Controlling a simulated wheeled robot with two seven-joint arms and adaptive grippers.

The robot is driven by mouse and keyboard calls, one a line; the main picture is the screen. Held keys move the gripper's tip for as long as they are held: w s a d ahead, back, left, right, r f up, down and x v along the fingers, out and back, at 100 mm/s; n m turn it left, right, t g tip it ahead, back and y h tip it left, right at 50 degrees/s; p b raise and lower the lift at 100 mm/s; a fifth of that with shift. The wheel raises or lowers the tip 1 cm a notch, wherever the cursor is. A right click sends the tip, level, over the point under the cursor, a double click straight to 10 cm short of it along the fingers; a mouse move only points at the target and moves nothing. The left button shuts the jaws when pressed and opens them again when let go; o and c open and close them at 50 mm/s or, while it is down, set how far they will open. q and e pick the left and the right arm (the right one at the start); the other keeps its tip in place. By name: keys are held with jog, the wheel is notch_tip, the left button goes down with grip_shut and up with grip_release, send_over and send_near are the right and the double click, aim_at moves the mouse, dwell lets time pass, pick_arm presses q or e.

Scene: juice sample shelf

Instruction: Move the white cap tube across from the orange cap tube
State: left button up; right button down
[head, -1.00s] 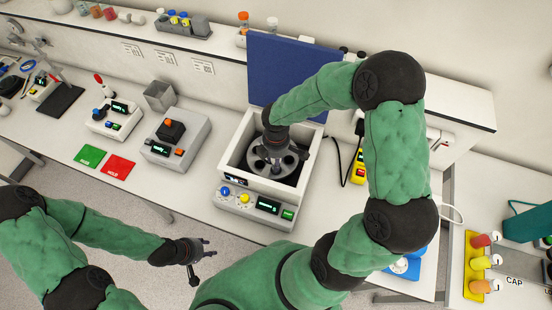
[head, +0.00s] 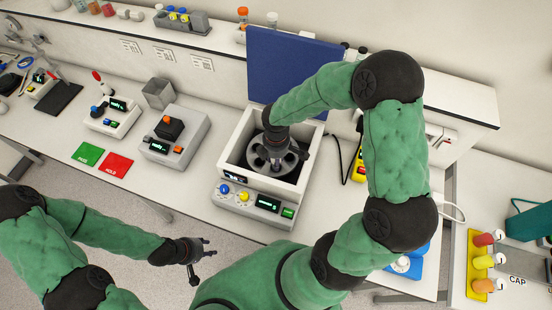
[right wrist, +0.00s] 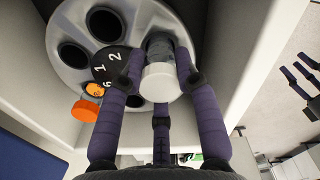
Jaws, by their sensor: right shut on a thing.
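The white cap tube (right wrist: 160,82) is between the fingers of my right gripper (right wrist: 158,78) in the right wrist view. Its clear body points down at a hole on the rotor's edge; how deep it sits I cannot tell. The orange cap tube (right wrist: 84,111) stands in the rotor (right wrist: 78,22) left of it, partly behind a finger. In the head view my right gripper (head: 277,152) reaches down into the open centrifuge (head: 229,160) and hides most of the tubes. My left gripper (head: 204,258) is open and empty in front of the bench.
The centrifuge's blue lid (head: 290,70) stands raised behind it. Rotor holes (right wrist: 104,24) at the upper left are empty. A grey device (head: 185,148) and red and green mats (head: 116,168) lie left. A rack with several capped tubes (head: 474,262) is at the far right.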

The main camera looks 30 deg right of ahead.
jog(key=shift+f+b, duration=0.55)
jog(key=shift+f, duration=0.2)
jog(key=c, duration=0.8)
grip_release()
notch_tip(320, 180, up, 12)
jog(key=shift+r, duration=0.1)
